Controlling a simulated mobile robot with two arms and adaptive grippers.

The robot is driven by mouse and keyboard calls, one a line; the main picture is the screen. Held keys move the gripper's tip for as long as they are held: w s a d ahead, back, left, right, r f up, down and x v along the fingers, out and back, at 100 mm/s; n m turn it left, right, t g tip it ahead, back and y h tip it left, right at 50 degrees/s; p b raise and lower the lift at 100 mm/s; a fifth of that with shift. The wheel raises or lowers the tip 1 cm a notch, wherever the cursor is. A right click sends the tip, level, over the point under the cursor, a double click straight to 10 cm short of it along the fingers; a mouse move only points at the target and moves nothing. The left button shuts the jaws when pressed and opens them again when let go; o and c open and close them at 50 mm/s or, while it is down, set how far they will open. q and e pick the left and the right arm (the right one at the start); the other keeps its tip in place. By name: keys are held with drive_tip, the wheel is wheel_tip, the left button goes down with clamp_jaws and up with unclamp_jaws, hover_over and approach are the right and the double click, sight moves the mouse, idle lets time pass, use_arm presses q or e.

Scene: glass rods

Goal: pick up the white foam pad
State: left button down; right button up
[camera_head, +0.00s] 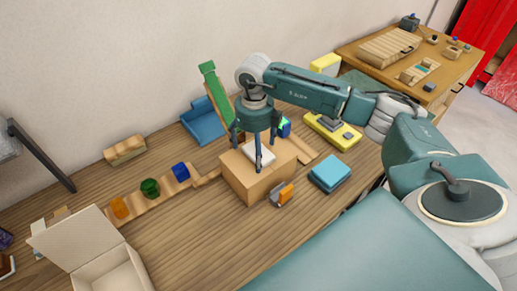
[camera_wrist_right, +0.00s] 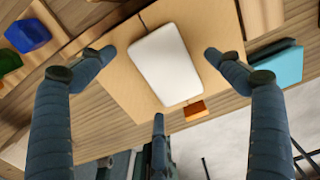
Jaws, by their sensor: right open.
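The white foam pad (camera_head: 262,152) lies flat on top of a light brown box (camera_head: 238,179) near the middle of the table. In the right wrist view the whole pad (camera_wrist_right: 166,64) shows on the box top (camera_wrist_right: 120,95). My right gripper (camera_head: 256,148) is above the box, pointing down. Its fingers are spread open around the pad, and I see nothing between them but the pad below. In the right wrist view the fingers (camera_wrist_right: 158,75) stand apart from the pad's edges. My left gripper is not in view.
A blue block (camera_head: 181,171), a green piece (camera_head: 150,188) and an orange piece (camera_head: 119,208) stand on a wooden strip at left. Teal pads (camera_head: 330,173) and a small orange item (camera_head: 281,195) lie right of the box. An open carton (camera_head: 72,238) stands front left.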

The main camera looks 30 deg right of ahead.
drive_tip(key=shift+f, duration=0.2)
drive_tip(key=c, duration=1)
drive_tip(key=shift+c, duration=0.2)
drive_tip(key=shift+r, duration=0.15)
